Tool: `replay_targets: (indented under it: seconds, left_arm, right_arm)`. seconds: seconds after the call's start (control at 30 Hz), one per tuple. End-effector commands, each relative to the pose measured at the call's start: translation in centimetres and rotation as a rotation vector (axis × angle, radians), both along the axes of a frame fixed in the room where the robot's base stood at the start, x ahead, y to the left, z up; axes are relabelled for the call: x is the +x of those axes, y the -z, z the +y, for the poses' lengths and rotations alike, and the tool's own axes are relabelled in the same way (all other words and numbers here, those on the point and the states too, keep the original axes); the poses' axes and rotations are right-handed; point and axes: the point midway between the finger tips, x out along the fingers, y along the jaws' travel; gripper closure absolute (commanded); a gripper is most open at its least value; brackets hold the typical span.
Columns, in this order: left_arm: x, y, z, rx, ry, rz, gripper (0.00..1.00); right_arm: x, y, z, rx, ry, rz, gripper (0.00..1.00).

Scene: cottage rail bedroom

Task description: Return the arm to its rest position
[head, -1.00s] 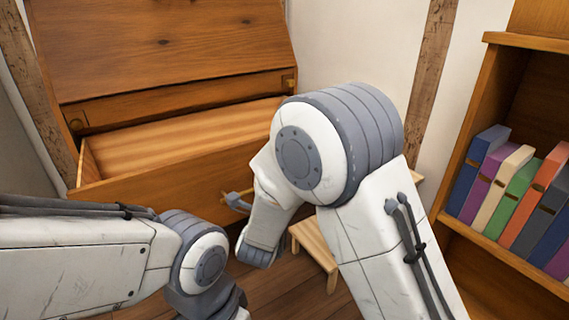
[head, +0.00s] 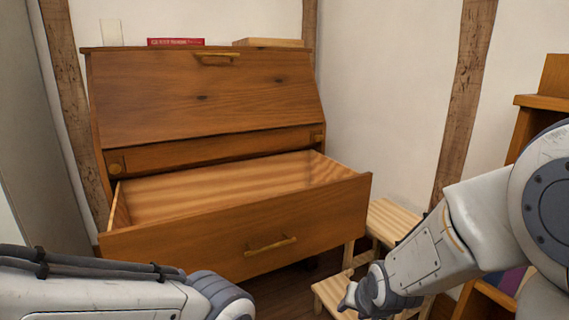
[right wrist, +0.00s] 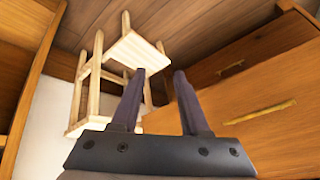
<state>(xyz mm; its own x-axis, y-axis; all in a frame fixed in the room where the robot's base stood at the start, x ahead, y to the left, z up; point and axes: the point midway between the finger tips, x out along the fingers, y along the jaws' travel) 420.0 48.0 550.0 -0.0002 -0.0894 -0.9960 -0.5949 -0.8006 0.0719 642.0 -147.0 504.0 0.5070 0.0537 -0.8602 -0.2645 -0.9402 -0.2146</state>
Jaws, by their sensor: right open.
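My right gripper (head: 350,300) is at the lower right of the head view, in front of the wooden step stool and apart from the drawer. In the right wrist view its two dark fingers (right wrist: 160,85) are spread with nothing between them. My right arm (head: 450,240) comes in from the right edge. My left arm (head: 100,295) lies along the lower left of the head view; its gripper is out of view. The slant-front wooden desk (head: 205,95) has its drawer (head: 240,235) pulled open, and the visible part of the drawer floor is bare.
A light wooden step stool (head: 390,220) stands right of the open drawer, close to my right gripper. A bookshelf (head: 540,103) is at the right edge. A red book (head: 175,42) and a wooden box (head: 268,43) lie on the desk top.

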Motion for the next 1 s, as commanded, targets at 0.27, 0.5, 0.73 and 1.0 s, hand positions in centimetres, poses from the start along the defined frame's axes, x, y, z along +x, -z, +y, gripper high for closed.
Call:
replay_targets:
  seconds: [0.27, 0.5, 0.73, 1.0]
  left_arm:
    - [0.0, 0.0, 0.0, 0.000, 0.000, 0.000, 0.50]
    - [0.0, -1.9, 0.0, 0.000, 0.000, 0.000, 0.50]
    - [0.0, -4.0, 0.0, 0.000, 0.000, 0.000, 0.50]
    - [0.0, -6.9, 0.0, 0.000, 0.000, 0.000, 0.50]
  right_arm:
    - [-6.6, 1.1, -3.1, -0.141, -0.228, 0.223, 0.55]
    - [-9.7, -1.4, -1.1, -0.184, -0.398, 0.304, 0.55]
    - [-12.1, -4.9, 2.8, -0.190, -0.542, 0.330, 0.55]
    - [-16.3, -9.5, 6.9, -0.203, -0.735, 0.367, 0.55]
